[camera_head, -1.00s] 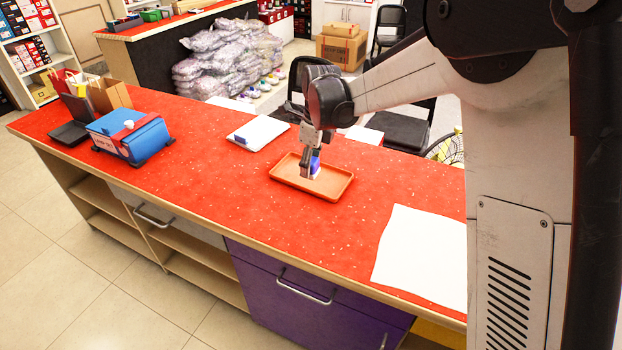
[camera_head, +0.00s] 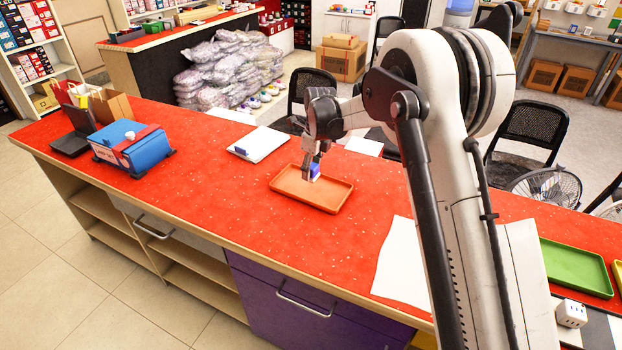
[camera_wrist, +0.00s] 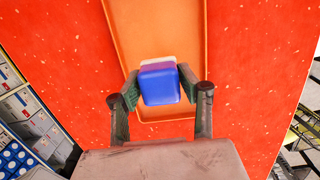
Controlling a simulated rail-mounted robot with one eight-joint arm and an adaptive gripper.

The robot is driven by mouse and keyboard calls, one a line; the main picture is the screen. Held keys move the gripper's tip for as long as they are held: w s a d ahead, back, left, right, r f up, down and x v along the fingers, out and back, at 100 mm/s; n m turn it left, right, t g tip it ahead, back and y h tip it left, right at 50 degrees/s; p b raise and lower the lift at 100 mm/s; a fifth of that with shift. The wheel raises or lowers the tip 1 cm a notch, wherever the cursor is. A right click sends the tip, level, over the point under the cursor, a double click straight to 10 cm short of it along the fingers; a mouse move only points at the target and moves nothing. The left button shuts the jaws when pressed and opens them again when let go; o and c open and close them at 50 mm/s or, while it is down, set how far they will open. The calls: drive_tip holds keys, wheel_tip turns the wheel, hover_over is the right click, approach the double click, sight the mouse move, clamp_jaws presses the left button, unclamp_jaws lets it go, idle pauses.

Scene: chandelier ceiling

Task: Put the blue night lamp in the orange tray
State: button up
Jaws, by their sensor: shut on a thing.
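The blue night lamp (camera_wrist: 160,84) is a small blue block with a purple band and a pale end. In the wrist view it sits between the two fingers of my gripper (camera_wrist: 159,92), which is shut on it. In the head view the lamp (camera_head: 315,172) shows beside my gripper (camera_head: 311,172), over the orange tray. The orange tray (camera_head: 333,203) is a shallow rectangle on the red counter. Its rim also shows in the wrist view (camera_wrist: 203,40). I cannot tell whether the lamp touches the tray floor.
A blue box (camera_head: 131,147) stands at the left of the red counter (camera_head: 220,200). A white pad (camera_head: 260,143) lies behind the tray, and a white sheet (camera_head: 401,265) lies to its right. A green tray (camera_head: 575,267) is at the far right. The counter around the orange tray is clear.

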sight(311, 179)
drive_tip(key=shift+w+f, duration=0.3)
drive_tip(key=shift+f, duration=1.85)
drive_tip(key=shift+f, duration=0.15)
drive_tip(key=o, duration=1.3)
drive_tip(key=shift+c, duration=0.2)
drive_tip(key=r, duration=0.4)
drive_tip(key=d+r, duration=0.1)
drive_tip(key=r, duration=0.7)
drive_tip(key=shift+s+d+r, duration=0.2)
drive_tip(key=shift+s+d, duration=0.05)
drive_tip(key=shift+s, duration=0.15)
